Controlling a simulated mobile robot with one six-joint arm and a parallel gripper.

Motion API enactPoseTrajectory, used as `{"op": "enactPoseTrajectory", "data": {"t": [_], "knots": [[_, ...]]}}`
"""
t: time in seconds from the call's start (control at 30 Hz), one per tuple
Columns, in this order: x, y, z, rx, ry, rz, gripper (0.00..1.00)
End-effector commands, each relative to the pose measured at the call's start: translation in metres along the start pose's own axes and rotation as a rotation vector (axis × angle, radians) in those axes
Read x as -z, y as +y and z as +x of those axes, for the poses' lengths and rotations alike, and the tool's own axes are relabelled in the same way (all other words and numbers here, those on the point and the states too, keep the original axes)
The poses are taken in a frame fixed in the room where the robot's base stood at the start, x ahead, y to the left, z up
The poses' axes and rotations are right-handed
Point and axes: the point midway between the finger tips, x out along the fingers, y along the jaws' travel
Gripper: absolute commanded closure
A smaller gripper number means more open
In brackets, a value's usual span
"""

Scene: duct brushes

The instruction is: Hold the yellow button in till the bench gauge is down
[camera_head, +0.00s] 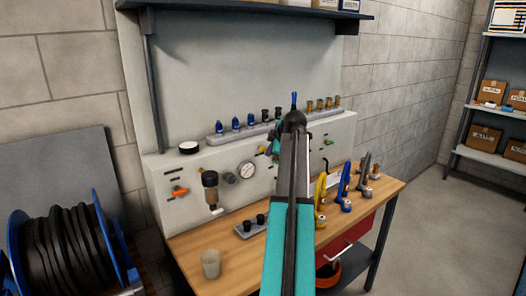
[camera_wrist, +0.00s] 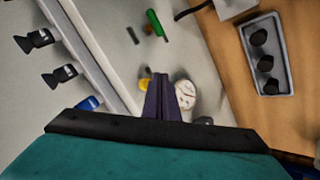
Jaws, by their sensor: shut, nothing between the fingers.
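The yellow button (camera_wrist: 145,86) shows in the wrist view on the pale panel, close against the left side of my fingers, which partly hide it. A small yellow spot (camera_head: 261,150) in the head view appears to be the same button. The round white bench gauge (camera_wrist: 185,94) is just right of my fingers; it also shows in the head view (camera_head: 247,169). Its needle is too small to read surely. My gripper (camera_wrist: 161,77) is shut and empty, pointing at the panel. I cannot tell whether it touches the button. In the head view my arm hides the fingertips.
A row of fittings stands on a rail (camera_head: 220,137) atop the panel. An orange-handled valve (camera_head: 179,191) and a brown-bowled filter (camera_head: 210,182) are left of the gauge. The wooden bench (camera_head: 188,257) holds a tray (camera_head: 244,231), a cup (camera_head: 211,264) and coloured clamp-like tools.

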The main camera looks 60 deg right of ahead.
Motion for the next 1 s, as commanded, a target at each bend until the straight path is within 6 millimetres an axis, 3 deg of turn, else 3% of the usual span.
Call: {"op": "enactPoseTrajectory", "data": {"t": [0.63, 1.0], "knots": [[-0.022, -0.022, -0.03, -0.001, -0.001, 0.0, 1.0], [-0.024, -0.023, -0.032, 0.0, 0.0, 0.0, 1.0]]}}
